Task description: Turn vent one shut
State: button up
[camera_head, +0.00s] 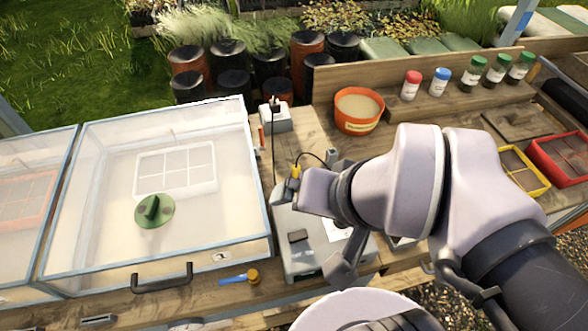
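A round green vent (154,210) with a raised knob sits on the clear lid (95,190) of the middle-left cold frame. Its knob stands nearly upright in the picture, tilted slightly right. No number shows on it, so I cannot tell whether it is vent one. My gripper (345,268) is at the end of my arm, to the right of the frame over the grey box (300,240), well apart from the vent. My arm partly hides it, and I cannot tell whether its fingers are open or shut.
The lid has a dark front handle (162,278). A blue-handled tool (238,279) lies by its front right corner. An orange pot (358,110), capped bottles (411,85) and yellow (524,170) and red (562,158) trays stand to the right. The space above the lid is clear.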

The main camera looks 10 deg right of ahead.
aim_at(153, 211)
jog(key=u, duration=1.55)
